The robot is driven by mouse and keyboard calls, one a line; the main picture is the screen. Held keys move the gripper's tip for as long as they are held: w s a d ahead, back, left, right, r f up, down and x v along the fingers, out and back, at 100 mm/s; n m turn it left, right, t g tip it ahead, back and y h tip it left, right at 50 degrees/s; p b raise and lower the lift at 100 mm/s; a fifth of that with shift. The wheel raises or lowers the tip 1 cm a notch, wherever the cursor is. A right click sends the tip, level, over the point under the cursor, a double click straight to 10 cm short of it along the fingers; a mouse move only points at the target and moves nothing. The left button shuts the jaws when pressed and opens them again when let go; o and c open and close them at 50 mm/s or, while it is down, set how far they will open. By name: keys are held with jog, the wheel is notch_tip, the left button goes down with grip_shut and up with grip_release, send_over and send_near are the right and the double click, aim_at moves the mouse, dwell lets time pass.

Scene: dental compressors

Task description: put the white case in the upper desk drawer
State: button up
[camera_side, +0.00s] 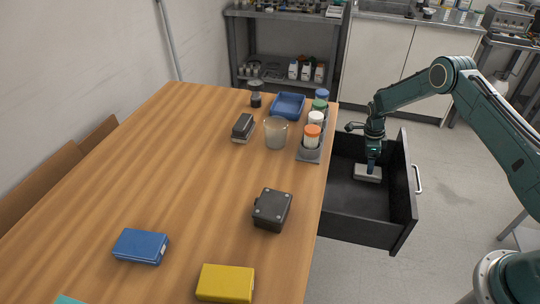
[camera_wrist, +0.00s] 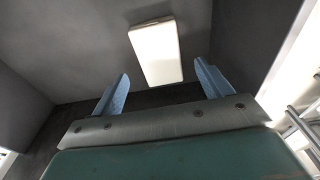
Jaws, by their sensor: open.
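The white case (camera_side: 366,174) lies flat on the floor of the open desk drawer (camera_side: 352,227). It also shows in the wrist view (camera_wrist: 157,53), just beyond and between my fingertips. My gripper (camera_side: 372,165) is inside the drawer, pointing down over the case. In the wrist view its two blue fingers (camera_wrist: 160,86) are spread apart and empty between, with the case clear of both fingers. The drawer is pulled out from the right side of the wooden desk.
The desk top (camera_side: 170,190) holds a black box (camera_side: 272,210), a blue case (camera_side: 141,246), a yellow case (camera_side: 225,283), a beaker (camera_side: 276,133), a blue tray (camera_side: 288,106) and a rack of capped jars (camera_side: 310,154). The drawer walls surround my gripper closely. Open floor lies to the right.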

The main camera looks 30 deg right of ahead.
notch_tip(320, 180, up, 8)
jog(key=shift+w+a+f, duration=0.15)
jog(key=shift+w+a, duration=0.15)
jog(key=shift+a, duration=0.05)
dwell(0.5)
notch_tip(320, 180, up, 17)
jog(key=n+t, duration=0.2)
jog(key=n, duration=0.4)
send_over(363, 169)
jog(key=s+a, duration=0.3)
jog(key=a, duration=0.2)
jog(key=s+a+r+n+t, duration=0.1)
jog(key=s+a+r+n, duration=0.25)
jog(key=r, duration=0.35)
jog(key=s+a+r+n, duration=0.3)
jog(key=s+r+n, duration=0.1)
jog(key=s+r, duration=0.15)
jog(key=s+a+r+n+t, duration=0.1)
jog(key=s+n, duration=0.3)
jog(key=s, duration=0.4)
jog(key=s+a+r+n+t, duration=0.1)
jog(key=s+a+r+n, duration=0.1)
jog(key=s+n, duration=0.3)
jog(key=s+a+r+n+t+y, duration=0.1)
jog(key=s+a+n, duration=0.3)
jog(key=s, duration=0.7)
jog(key=shift+s+r+t, duration=0.2)
jog(key=shift+r+t, duration=0.1)
jog(key=shift+r, duration=0.4)
